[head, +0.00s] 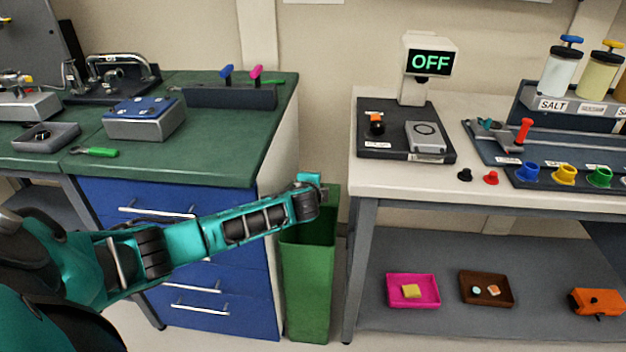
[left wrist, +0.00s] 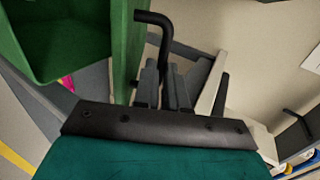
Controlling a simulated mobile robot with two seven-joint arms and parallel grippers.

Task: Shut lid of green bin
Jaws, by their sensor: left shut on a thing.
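The green bin (head: 308,275) stands on the floor between the blue drawer cabinet and the grey table. Its opening shows at the upper left of the left wrist view (left wrist: 62,40). The lid (head: 333,196) stands up, open, at the back of the bin; in the left wrist view it is a narrow green panel (left wrist: 126,50). A bent black handle (left wrist: 157,19) sticks out from the lid. My left gripper (left wrist: 165,75) is shut on this handle. In the head view my arm reaches over the bin and hides part of its rim and the fingers. My right gripper is out of view.
The blue cabinet (head: 225,265) with a green top is close to the bin's left. The table (head: 400,182) with a scale reading OFF stands at its right. A pink tray (head: 413,290) and a brown tray (head: 487,288) lie on the lower shelf.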

